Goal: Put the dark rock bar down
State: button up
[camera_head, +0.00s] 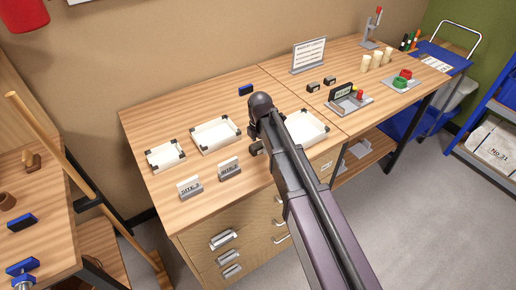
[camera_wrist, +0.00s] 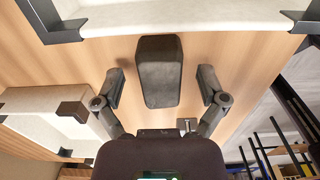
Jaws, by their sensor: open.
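The dark rock bar (camera_wrist: 160,70) shows in the wrist view as a dark grey, faceted block. It appears to lie on the bare wooden tabletop, beside the white trays. My gripper (camera_wrist: 161,88) is open, with one finger on each side of the bar's near part and a visible gap on both sides. In the head view my gripper (camera_head: 256,148) is low over the front of the table, and I cannot make out the bar there behind my arm.
White trays with dark corners stand left (camera_head: 165,155), centre (camera_head: 216,134) and right (camera_head: 306,127). Two site signs (camera_head: 190,187) (camera_head: 229,169) stand along the front edge. A small blue-black block (camera_head: 246,90) lies behind. Bare wood shows at the back left.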

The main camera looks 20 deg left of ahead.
aim_at(259, 144)
jog(key=shift+c, duration=0.2)
grip_shut()
jog(key=shift+r, duration=0.1)
dwell(0.4)
notch_tip(259, 144, up, 3)
jog(key=p, duration=0.3)
jog(key=shift+r+p, duration=0.2)
jog(key=shift+p, duration=0.1)
jog(key=s+d, duration=0.4)
jog(key=s, duration=0.3)
jog(key=s+d+r+p, duration=0.1)
jog(key=s+d, duration=0.3)
jog(key=s, duration=0.3)
jog(key=shift+r, duration=0.2)
